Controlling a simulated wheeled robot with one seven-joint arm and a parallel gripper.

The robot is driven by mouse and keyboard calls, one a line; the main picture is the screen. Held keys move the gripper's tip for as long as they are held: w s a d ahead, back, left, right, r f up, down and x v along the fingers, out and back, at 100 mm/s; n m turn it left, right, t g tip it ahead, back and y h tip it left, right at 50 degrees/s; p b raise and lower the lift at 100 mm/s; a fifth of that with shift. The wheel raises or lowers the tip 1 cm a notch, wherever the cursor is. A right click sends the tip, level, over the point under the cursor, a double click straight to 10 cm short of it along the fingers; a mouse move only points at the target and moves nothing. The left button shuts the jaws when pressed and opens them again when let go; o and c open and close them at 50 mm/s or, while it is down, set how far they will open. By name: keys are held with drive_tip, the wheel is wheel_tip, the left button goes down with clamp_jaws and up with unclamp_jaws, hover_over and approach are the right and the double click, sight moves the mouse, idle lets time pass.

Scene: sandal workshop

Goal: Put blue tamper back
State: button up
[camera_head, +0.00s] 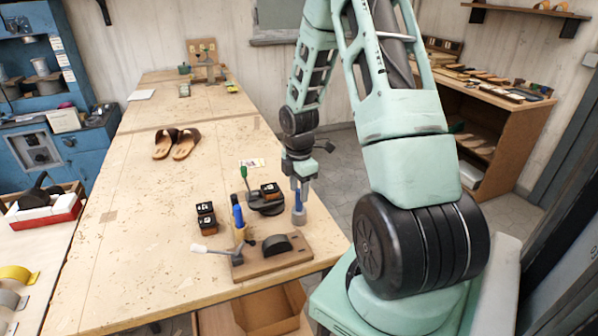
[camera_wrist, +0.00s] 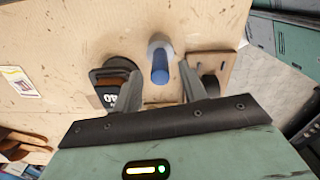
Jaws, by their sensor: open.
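The blue tamper (camera_head: 299,200) stands upright on the workbench near its right edge, a blue handle on a grey cylindrical foot. In the wrist view the blue handle (camera_wrist: 160,70) shows between my finger tips, with the pale grey foot beyond it. My gripper (camera_head: 299,187) points down right over the tamper, and in the wrist view its two fingers (camera_wrist: 158,88) are apart, one on each side of the handle. I see a gap on both sides of the handle. The underside of the foot is hidden.
A wooden board with a black half-round piece (camera_head: 275,248), another blue-handled tool (camera_head: 238,216), black labelled boxes (camera_head: 206,217) and a black round piece (camera_head: 264,206) stand close by. Brown sandals (camera_head: 175,145) lie farther back. The bench's left half is mostly clear.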

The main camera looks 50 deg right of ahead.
wheel_tip(320, 180, up, 8)
drive_tip(key=shift+b, duration=0.7)
drive_tip(key=s+a+r+m, duration=0.1)
drive_tip(key=a+r, duration=0.1)
drive_tip(key=a, duration=1.1)
drive_tip(key=a+r+m, duration=0.2)
drive_tip(key=a, duration=1.1)
drive_tip(key=s+a+r+m, duration=0.2)
drive_tip(key=s+a, duration=1.2)
drive_tip(key=s, duration=0.2)
drive_tip(key=shift+a+m+y, duration=0.3)
drive_tip(key=shift+a+m, duration=0.05)
drive_tip(key=shift+m, duration=0.05)
drive_tip(key=shift+s, duration=0.1)
